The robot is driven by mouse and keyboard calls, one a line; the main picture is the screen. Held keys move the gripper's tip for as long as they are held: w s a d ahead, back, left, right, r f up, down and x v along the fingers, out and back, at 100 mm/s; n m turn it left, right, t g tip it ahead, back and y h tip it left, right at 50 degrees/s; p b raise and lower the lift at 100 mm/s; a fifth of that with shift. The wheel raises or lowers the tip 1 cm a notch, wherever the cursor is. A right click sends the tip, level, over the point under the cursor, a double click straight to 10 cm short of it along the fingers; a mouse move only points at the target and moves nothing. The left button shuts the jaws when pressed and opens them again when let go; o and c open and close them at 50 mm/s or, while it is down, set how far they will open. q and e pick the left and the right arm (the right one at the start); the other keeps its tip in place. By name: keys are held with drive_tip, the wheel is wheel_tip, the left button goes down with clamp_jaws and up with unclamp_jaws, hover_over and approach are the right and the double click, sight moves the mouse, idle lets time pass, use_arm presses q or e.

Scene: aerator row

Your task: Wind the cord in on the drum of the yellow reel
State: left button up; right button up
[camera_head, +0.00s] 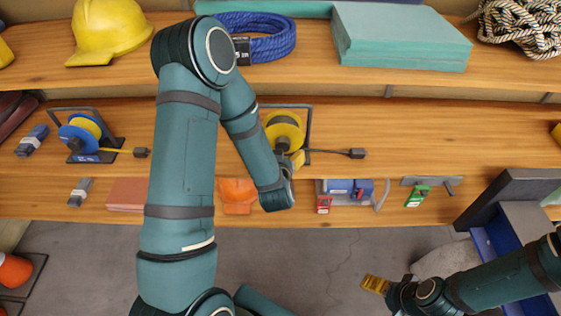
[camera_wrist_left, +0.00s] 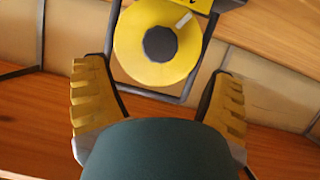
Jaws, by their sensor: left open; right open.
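The yellow reel (camera_head: 284,130) stands on the wooden shelf in a dark frame. A dark cord runs out from it to the right and ends in a plug (camera_head: 357,153) on the shelf. In the left wrist view the yellow drum (camera_wrist_left: 135,55) shows face-on, with a dark hub and a small pale handle. My left gripper (camera_head: 291,160) is at the reel's lower front; my forearm partly hides this area. In its wrist view its two yellow-padded fingers (camera_wrist_left: 158,75) are open and apart, with the drum beyond them. My right gripper (camera_head: 376,284) is open, low over the floor, away from the reel.
A blue reel (camera_head: 78,138) with a yellow cord stands at left. A blue device (camera_head: 347,188), an orange item (camera_head: 237,192) and a green-tagged tool (camera_head: 417,196) line the shelf's lower level. A dark-topped blue stand (camera_head: 480,245) is at right. Open floor lies in front.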

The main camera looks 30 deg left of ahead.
use_arm(q)
drive_tip(key=v, duration=0.3)
drive_tip(key=shift+s+d+r, duration=0.1)
drive_tip(key=shift+s+r, duration=0.1)
drive_tip(key=shift+s, duration=0.1)
drive_tip(key=s+d+f+m+g+h, duration=0.35)
drive_tip(key=d+f+h, duration=0.25)
drive_tip(key=d+f, duration=0.35)
drive_tip(key=s+d+f+m+g+h, duration=0.2)
drive_tip(key=s+d+f+g+h, duration=0.2)
drive_tip(key=s+d+g, duration=0.3)
drive_tip(key=s+d+f, duration=0.1)
drive_tip(key=s, duration=0.2)
drive_tip(key=shift+s+d+f, duration=0.2)
drive_tip(key=shift+s+d, duration=0.1)
drive_tip(key=shift+s, duration=0.05)
